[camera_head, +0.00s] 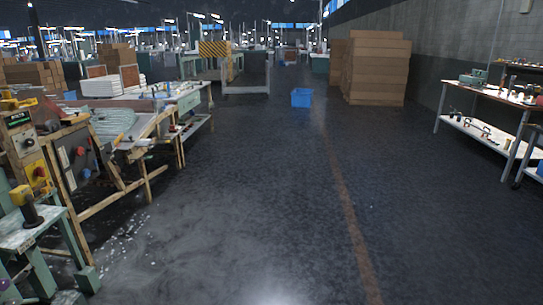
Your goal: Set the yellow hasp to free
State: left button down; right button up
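I cannot tell for certain which thing is the yellow hasp. At the left edge, a yellow plate with a red knob (38,174) is mounted on the front of a workbench machine. Below it, a yellow block (21,195) tops a black post on a small green-legged table (22,240). All are small, and the setting of any hasp cannot be read. Neither of my grippers is in view.
A blue bin (301,97) stands on the floor ahead, near stacked cardboard boxes (378,68). A shelved table (484,132) stands at right. The middle floor is clear.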

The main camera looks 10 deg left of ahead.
aim_at(45, 191)
jog(key=u, duration=0.4)
jog(key=i, duration=2.45)
jog(key=u, duration=2)
jog(key=i, duration=1.1)
jog(key=u, duration=1.35)
jog(key=i, duration=0.65)
